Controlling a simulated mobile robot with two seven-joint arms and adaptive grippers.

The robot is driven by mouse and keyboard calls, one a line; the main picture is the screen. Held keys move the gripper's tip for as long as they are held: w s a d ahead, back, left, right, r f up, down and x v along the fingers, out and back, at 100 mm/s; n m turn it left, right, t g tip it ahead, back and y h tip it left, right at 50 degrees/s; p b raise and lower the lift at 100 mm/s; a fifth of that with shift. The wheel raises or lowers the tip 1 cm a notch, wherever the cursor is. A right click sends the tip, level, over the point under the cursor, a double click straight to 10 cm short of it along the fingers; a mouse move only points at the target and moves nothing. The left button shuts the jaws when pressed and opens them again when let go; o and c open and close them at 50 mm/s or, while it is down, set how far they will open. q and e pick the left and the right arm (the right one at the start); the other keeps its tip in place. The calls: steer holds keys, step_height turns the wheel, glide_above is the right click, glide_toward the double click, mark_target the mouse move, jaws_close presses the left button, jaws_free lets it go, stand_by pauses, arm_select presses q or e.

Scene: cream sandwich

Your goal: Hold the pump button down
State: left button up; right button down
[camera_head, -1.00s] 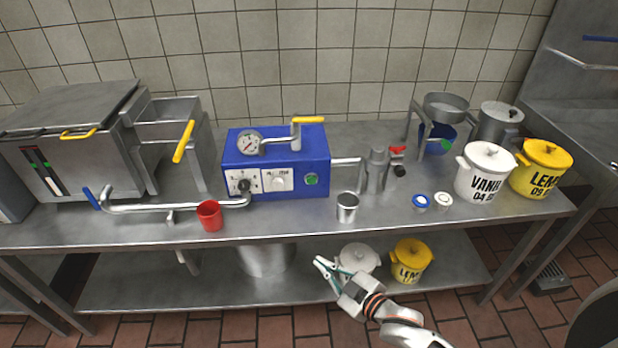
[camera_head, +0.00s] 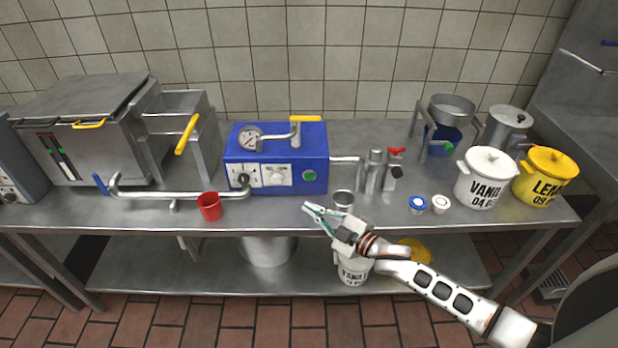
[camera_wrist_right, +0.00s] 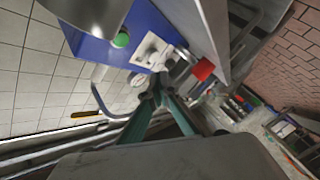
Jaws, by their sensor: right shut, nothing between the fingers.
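The pump is a blue box (camera_head: 268,145) on the steel table, with a gauge and a yellow-handled valve on top. Its round green button (camera_head: 309,175) sits on the front at the right; it also shows in the right wrist view (camera_wrist_right: 121,40). My left gripper is not in view.
A metal cup (camera_head: 343,200) stands close beside my right gripper. Right of the box are a steel cylinder with a red valve (camera_head: 396,152), two small lids and the vanilla pot (camera_head: 487,178). The front strip between the cups is clear.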

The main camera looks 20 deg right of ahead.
mark_target(309, 176)
steer(key=w+b, duration=0.1)
steer(key=w, duration=0.1)
steer(key=w+d+b, duration=0.1)
steer(key=w, duration=0.1)
steer(key=w+d+b, duration=0.1)
steer(key=w, duration=0.2)
steer(key=shift+f, duration=0.1)
steer(key=shift+w+d+b, duration=0.25)
steer(key=shift+w+b, duration=0.15)
steer(key=shift+w, duration=0.35)
stand_by(1.0)
steer(key=shift+w+d, duration=0.1)
steer(key=shift+w, duration=0.3)
steer(key=shift+w+d, duration=0.2)
steer(key=shift+w, duration=0.25)
stand_by(4.6)
